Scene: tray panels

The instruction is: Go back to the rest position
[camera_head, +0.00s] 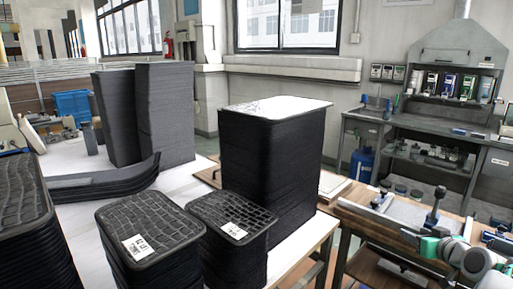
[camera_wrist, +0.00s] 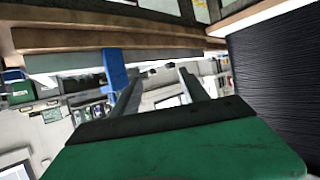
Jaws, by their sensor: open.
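My gripper (camera_wrist: 160,78) shows in the wrist view with its two dark fingers apart and nothing between them. Its green body fills the bottom of that view. In the head view, my grey and teal arm is at the lower right, beside the workbench; I cannot clearly make out the fingers there. A tall stack of black tray panels (camera_head: 268,165) with a pale top stands on the white table, left of my arm. A black ribbed stack (camera_wrist: 280,80) is at the right of the wrist view, apart from my fingers.
Two shorter panel stacks (camera_head: 150,232) (camera_head: 234,222) with white labels stand at the front of the table (camera_head: 75,222). Curved dark panels (camera_head: 105,182) lie behind them, near two tall grey stacks (camera_head: 166,112). A wooden workbench edge (camera_head: 385,232) lies close to my arm.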

